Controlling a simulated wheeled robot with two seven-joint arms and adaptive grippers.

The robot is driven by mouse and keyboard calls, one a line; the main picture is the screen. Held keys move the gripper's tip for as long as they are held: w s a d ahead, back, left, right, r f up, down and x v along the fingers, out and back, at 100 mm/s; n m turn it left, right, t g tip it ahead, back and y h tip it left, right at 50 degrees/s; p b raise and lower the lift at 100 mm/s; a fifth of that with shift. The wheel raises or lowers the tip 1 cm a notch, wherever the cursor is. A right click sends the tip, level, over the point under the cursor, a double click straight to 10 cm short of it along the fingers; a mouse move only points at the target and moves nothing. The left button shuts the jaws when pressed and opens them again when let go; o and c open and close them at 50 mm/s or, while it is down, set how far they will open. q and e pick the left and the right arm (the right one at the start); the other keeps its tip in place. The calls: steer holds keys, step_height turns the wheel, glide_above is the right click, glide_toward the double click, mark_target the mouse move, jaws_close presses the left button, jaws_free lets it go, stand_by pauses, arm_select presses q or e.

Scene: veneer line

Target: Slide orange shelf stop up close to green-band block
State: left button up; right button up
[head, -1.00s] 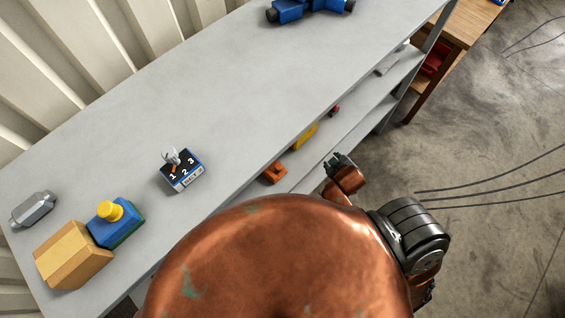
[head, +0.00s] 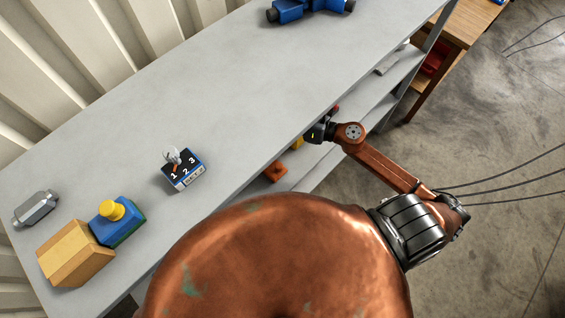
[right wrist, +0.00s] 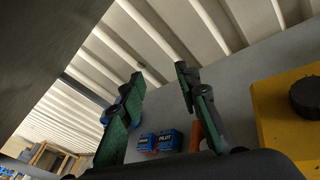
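An orange piece (head: 275,172), which looks like the shelf stop, lies on the shelf below the grey top in the head view. My right gripper (head: 312,134) is at that shelf's front edge, up and right of the orange piece and apart from it. In the right wrist view its two green-padded fingers (right wrist: 160,108) are spread with nothing between them. An orange part (right wrist: 196,134) shows partly behind the right-hand finger; I cannot tell if it is the stop. I cannot make out a green-band block. My left gripper is out of view.
A yellow block (head: 298,142) is partly hidden by my right gripper; a yellow body with a black knob (right wrist: 303,98) is close at right in the wrist view. Blue boxes (right wrist: 158,140) stand beyond the fingers. The grey top (head: 250,90) is mostly clear above.

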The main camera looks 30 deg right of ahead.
steer(key=s+f+n+g, duration=0.5)
steer(key=f+n+g, duration=0.1)
steer(key=f+n, duration=0.15)
steer(key=n+g+h, duration=0.3)
steer(key=n+g, duration=0.1)
glide_toward(280, 165)
steer(key=f, duration=0.1)
steer(key=p+x, duration=0.1)
steer(key=x, duration=0.7)
steer(key=shift+a+r+p, duration=0.2)
steer(key=shift+a+p, duration=0.05)
steer(key=shift+p, duration=0.1)
steer(key=shift+c, duration=0.2)
jaws_close()
